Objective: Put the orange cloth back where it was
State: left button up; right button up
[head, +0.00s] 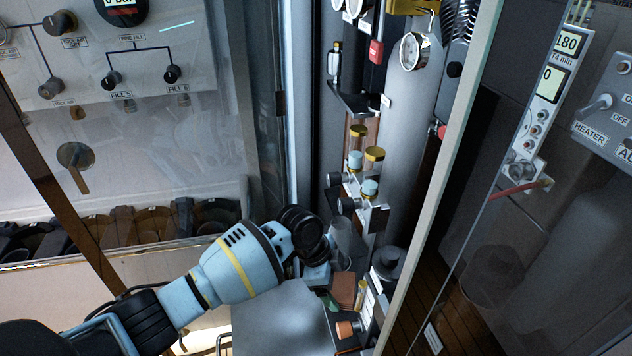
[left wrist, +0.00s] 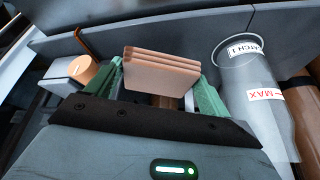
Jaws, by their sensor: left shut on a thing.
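The folded orange cloth (left wrist: 160,80) is a salmon-coloured stack of layers in the left wrist view. It sits between the two green fingers of my left gripper (left wrist: 163,88), which is shut on it. In the head view the cloth (head: 343,287) shows as a small brownish-orange patch just beyond my left wrist. My left gripper (head: 336,296) is partly hidden there by its own blue-grey body. What lies directly under the cloth is hidden. My right gripper is in neither view.
A clear beaker (left wrist: 257,100) marked MAX stands right of the cloth in the wrist view. An orange-ended cylinder (left wrist: 85,72) is at its left. In the head view, valves (head: 368,188) rise behind, and a glass door edge (head: 440,180) bounds the right. Room around the gripper is tight.

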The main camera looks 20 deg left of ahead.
aim_at(336, 289)
pick_arm(q)
notch_tip(336, 289, down, 3)
jog(key=shift+w+d+r, duration=0.1)
jog(key=shift+d+r, duration=0.05)
jog(key=shift+w, duration=0.2)
jog(key=shift+f, duration=0.2)
jog(key=shift+f+b, duration=0.45)
jog(key=shift+f, duration=0.15)
jog(key=o, duration=0.9)
